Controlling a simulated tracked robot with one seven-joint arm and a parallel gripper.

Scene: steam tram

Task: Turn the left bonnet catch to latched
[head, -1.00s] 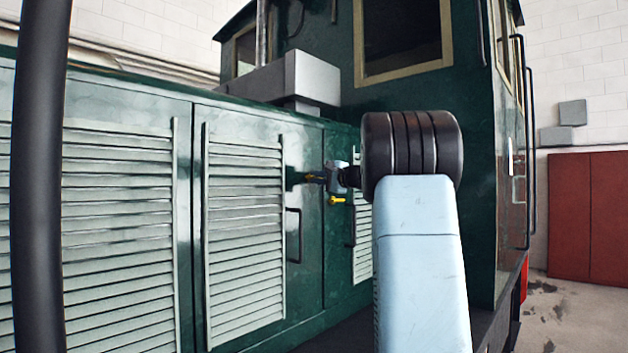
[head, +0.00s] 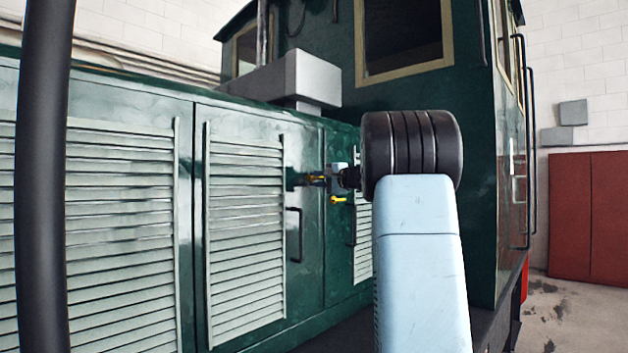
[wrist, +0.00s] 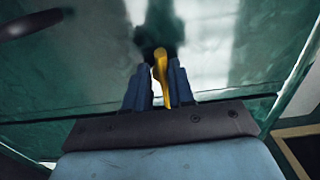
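The left bonnet catch (wrist: 160,66) is a small yellow handle on a dark mount on the green bonnet side. In the wrist view it lies between the two dark blue fingers of my gripper (wrist: 160,84), which are close together with the handle filling most of the narrow gap. In the head view my gripper (head: 322,180) reaches left from my arm to this catch, and the fingers partly hide it. A second yellow catch (head: 338,200) shows just below and to the right, apart from my gripper, with its handle lying roughly sideways.
Black door handles (head: 294,235) and louvred panels (head: 245,235) line the bonnet side. The green cab (head: 420,95) rises behind my arm, and a grey box (head: 300,75) sits on top of the bonnet. A dark vertical post (head: 40,180) crosses the left foreground.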

